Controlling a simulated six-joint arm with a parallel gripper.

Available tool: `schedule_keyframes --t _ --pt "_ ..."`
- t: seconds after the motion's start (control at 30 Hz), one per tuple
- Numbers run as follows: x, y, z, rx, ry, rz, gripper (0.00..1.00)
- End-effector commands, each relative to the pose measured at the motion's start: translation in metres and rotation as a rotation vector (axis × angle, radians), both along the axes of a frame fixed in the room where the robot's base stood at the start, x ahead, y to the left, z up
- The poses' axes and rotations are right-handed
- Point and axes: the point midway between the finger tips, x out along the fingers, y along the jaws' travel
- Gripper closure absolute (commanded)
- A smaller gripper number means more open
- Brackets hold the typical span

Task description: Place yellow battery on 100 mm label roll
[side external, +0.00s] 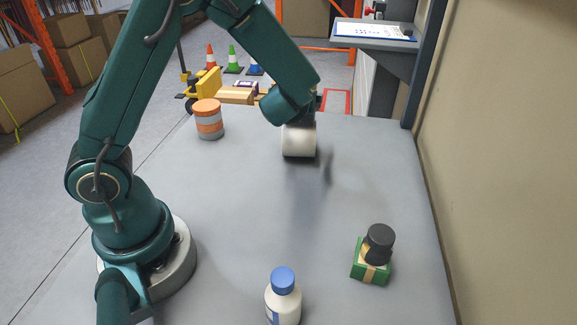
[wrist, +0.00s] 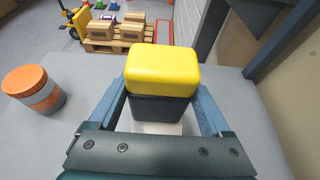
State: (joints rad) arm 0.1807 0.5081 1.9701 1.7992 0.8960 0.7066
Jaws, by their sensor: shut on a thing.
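The yellow battery (wrist: 162,70), a yellow block with a black lower part, sits between the two fingers of my gripper (wrist: 161,103) in the wrist view. My gripper is shut on it. A white surface shows between the fingers, below the black part. In the side view a white cylinder, which looks like the 100 mm label roll (side external: 299,141), is directly below my wrist. The battery and fingers are hidden or unclear there, so I cannot tell whether battery and roll touch.
An orange and grey striped can (side external: 209,119) stands at the back left of the table; it also shows in the wrist view (wrist: 34,90). A white bottle with a blue cap (side external: 283,298) and a green box topped by a black cylinder (side external: 371,266) stand in front. The table's middle is clear.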

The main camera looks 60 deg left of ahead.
Motion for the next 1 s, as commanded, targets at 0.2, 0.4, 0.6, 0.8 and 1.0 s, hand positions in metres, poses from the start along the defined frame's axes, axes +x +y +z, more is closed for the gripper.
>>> schedule_keyframes --t 0.2,0.4,0.6,0.8,1.0 --pt "0.0 0.0 0.0 0.002 -0.004 -0.001 1.0" --pt "0.0 0.0 -0.003 0.0 0.0 -0.001 0.06" --pt "0.0 0.0 -0.003 0.0 -0.001 -0.001 0.0" --pt "-0.002 -0.004 0.002 -0.001 -0.002 -0.002 0.0" --pt "-0.025 -0.028 0.016 0.0 -0.005 -0.008 0.0"
